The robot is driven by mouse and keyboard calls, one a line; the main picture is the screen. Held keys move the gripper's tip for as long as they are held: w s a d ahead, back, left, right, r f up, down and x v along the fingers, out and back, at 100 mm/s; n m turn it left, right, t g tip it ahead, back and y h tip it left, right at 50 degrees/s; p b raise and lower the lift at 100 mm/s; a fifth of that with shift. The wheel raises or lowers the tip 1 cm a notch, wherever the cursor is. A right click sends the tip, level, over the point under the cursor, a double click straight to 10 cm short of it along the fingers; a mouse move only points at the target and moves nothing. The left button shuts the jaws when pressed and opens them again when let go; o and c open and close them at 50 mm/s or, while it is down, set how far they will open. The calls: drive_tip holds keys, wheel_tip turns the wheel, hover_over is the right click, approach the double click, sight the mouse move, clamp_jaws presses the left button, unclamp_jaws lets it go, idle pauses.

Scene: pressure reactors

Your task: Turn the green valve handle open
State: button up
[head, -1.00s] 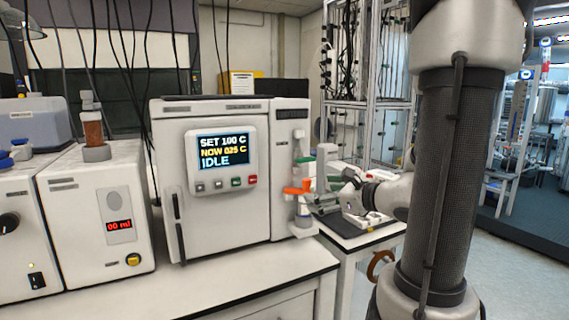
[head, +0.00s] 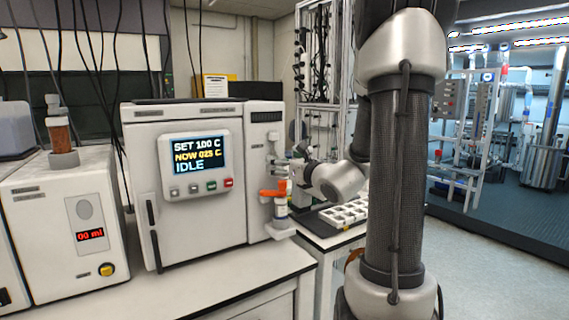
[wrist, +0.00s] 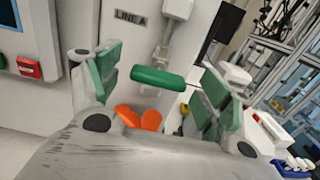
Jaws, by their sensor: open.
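The green valve handle (wrist: 163,79) is a short bar lying nearly level in the wrist view, on a fitting at the front of the white unit marked LINE A. My gripper (wrist: 160,85) is open, with a green-padded finger on each side of the handle in the picture. The handle appears between the fingers with gaps to both. I cannot tell how deep it sits between them. In the head view my gripper (head: 297,160) is small, beside the reactor's right column, and the green handle is not clearly visible there.
An orange handle (wrist: 138,118) lies below the green one, and also shows in the head view (head: 273,193). The reactor (head: 195,185) displays IDLE. A tray with white compartments (head: 345,212) stands on the right-hand bench. A red button (wrist: 28,67) is at the left.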

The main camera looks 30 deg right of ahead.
drive_tip(key=shift+c, duration=0.4)
drive_tip(key=c, duration=0.9)
drive_tip(key=shift+c, duration=0.2)
drive_tip(key=shift+n, duration=0.4)
drive_tip(key=shift+a+f+n, duration=0.15)
drive_tip(key=shift+n, duration=4.1)
drive_tip(key=shift+a+f+n, duration=0.1)
drive_tip(key=shift+f+n, duration=0.05)
drive_tip(key=shift+n, duration=4.1)
